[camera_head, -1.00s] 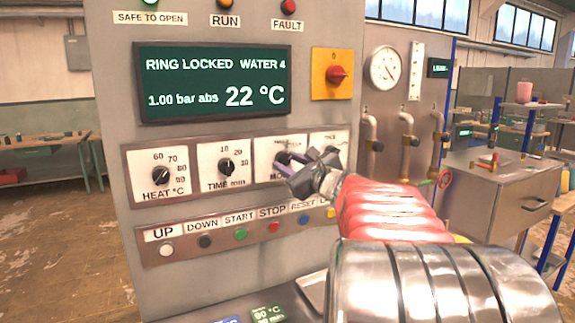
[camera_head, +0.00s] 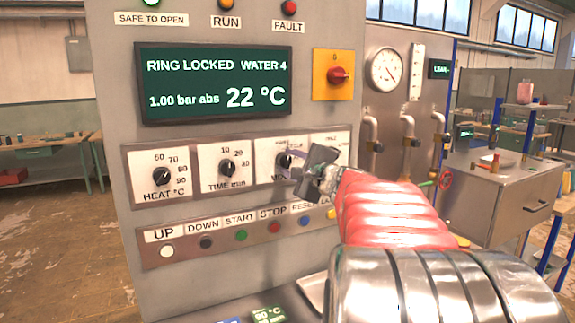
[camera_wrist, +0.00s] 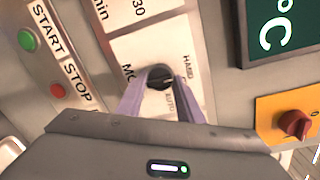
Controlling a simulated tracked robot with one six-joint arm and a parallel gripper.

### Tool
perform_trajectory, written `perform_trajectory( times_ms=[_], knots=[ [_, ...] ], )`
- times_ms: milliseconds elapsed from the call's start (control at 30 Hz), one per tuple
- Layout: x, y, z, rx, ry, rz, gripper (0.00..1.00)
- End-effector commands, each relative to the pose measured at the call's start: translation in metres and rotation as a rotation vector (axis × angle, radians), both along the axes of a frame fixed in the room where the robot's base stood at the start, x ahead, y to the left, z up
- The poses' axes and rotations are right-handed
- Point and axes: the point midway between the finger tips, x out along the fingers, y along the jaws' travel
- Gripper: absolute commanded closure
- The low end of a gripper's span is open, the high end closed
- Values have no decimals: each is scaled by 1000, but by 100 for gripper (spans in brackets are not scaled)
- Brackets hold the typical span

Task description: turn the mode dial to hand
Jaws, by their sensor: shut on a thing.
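The mode dial (camera_head: 284,160) is a small black knob on a white plate, third from the left in the dial row of the grey control panel. In the wrist view the dial (camera_wrist: 160,77) sits between the two pale purple fingers of my gripper (camera_wrist: 161,88), which are shut on it. The word HAND shows beside it, and another word, perhaps AUTO, is partly behind a finger. The dial's pointer is too small and covered to read. In the head view my gripper (camera_head: 287,166) reaches the dial from the right, its body hiding part of the plate.
The heat dial (camera_head: 162,175) and time dial (camera_head: 227,168) are to the left. A row of push buttons (camera_head: 241,235) runs just below. A red switch on a yellow plate (camera_head: 333,75) is above right. The display (camera_head: 215,84) reads RING LOCKED.

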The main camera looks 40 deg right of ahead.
Motion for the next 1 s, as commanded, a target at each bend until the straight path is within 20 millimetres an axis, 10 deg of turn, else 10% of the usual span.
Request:
perform_trajectory(
  times_ms=[467,500,1000],
  knots=[
    [1,1,3,-21,1,4,89],
    [1,1,3,-21,1,4,64],
    [-2,0,1,-19,4,0,50]
  ],
)
